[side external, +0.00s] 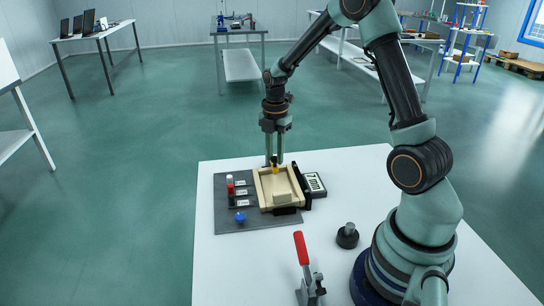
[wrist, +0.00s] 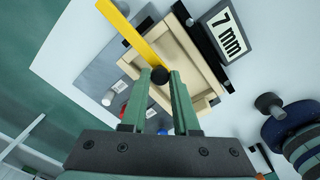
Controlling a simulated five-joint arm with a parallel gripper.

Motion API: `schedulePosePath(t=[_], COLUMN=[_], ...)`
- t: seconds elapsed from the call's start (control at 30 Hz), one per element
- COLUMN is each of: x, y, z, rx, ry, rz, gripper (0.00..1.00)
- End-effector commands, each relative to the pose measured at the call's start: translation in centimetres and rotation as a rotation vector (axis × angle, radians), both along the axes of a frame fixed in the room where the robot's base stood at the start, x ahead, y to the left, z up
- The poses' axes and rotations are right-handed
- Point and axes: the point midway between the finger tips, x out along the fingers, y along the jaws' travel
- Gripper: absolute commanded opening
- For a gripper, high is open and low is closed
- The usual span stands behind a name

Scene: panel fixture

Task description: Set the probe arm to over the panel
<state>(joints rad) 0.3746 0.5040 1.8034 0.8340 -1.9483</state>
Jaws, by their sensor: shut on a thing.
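The probe arm (wrist: 130,32) is a yellow bar, seen in the wrist view running from the top left down to a black knob (wrist: 159,76) at its near end. My gripper (wrist: 160,74) is shut on this knob, one green finger on each side. The knob end lies over the beige panel (wrist: 192,60) in that view. In the side view my gripper (side external: 274,160) points down at the back of the beige panel (side external: 262,193), with a bit of yellow bar (side external: 276,168) showing at its fingertips. The rest of the bar is hidden there.
The panel sits on a grey plate (side external: 252,224) with a blue knob (side external: 240,217) and red and black pieces at its left. A "7 mm" display (wrist: 226,30) stands beside it. A red-handled clamp (side external: 302,250) and dark knob (side external: 347,236) stand nearer on the white table.

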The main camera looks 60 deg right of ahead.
Motion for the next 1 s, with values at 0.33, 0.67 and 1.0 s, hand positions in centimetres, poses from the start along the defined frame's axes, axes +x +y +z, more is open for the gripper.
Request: schedulePosePath(t=[0.33, 0.67, 1.0], x=[-0.09, -0.10, -0.01], y=[-0.15, -0.16, -0.14], z=[0.20, 0.13, 1.01], rx=[0.000, 0.000, -0.001], ry=[0.000, 0.000, -0.003], rz=[0.013, 0.011, 0.012], gripper=[0.00, 0.59, 0.59])
